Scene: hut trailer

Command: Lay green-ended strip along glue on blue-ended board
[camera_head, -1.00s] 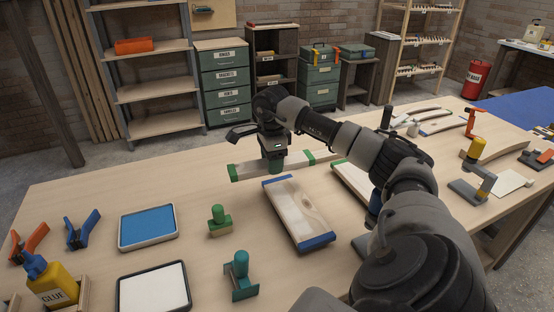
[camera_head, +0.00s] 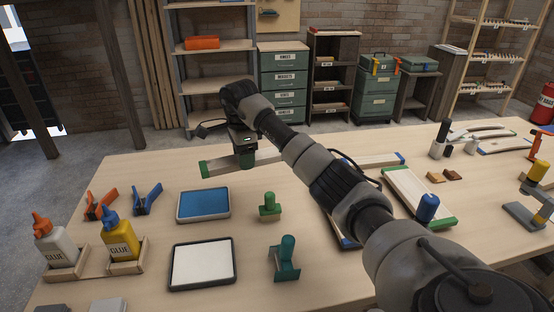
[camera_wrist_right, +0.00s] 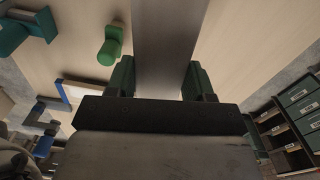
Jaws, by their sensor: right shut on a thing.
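My right gripper (camera_head: 244,158) is shut around a pale strip (camera_head: 268,157) with a green end, held level just above the far side of the table, beyond the blue tray. The arm hides the strip's other end. In the right wrist view the strip (camera_wrist_right: 170,40) runs between the two fingers (camera_wrist_right: 160,82). The blue-ended board (camera_head: 345,238) lies right of the gripper, mostly hidden behind my right forearm; only its blue edge shows. I cannot see glue on it. My left gripper is not in view.
A blue tray (camera_head: 203,190), a white tray (camera_head: 232,263), a green-handled tool (camera_head: 269,207) and a teal tool (camera_head: 285,259) stand left of my arm. Glue bottles (camera_head: 119,238) are at left. A green-ended board (camera_head: 400,184) and blue-ended strip (camera_head: 378,160) lie right.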

